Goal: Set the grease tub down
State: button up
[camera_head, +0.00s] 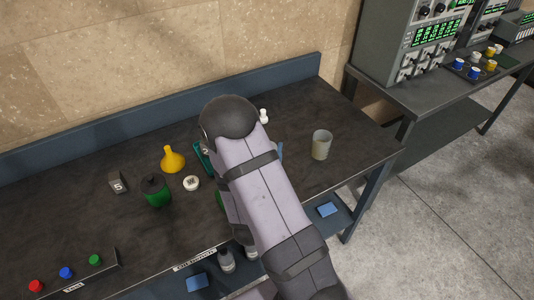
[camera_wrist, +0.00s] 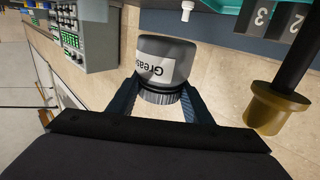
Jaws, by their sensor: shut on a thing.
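The grease tub (camera_wrist: 160,62) is dark grey with a ribbed lid and a white label reading "Grease". In the wrist view it sits between the two dark blue fingers of my gripper (camera_wrist: 160,98), which is shut on it. The lid end is towards my palm. In the head view my arm covers both the gripper and the tub. I cannot tell whether the tub touches the bench (camera_head: 75,205) or hangs above it.
In the wrist view a tan cylinder with a dark rod (camera_wrist: 275,108) and a teal holder with numbered blocks (camera_wrist: 230,15) are near.

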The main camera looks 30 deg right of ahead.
dwell(0.4)
jog(key=shift+f+p, duration=0.45)
jog(key=shift+f, duration=2.3)
jog(key=shift+f+p, duration=0.5)
jog(key=shift+f, duration=1.5)
jog(key=shift+f, duration=0.1)
jog(key=shift+f, duration=0.15)
jog(key=o, duration=1.4)
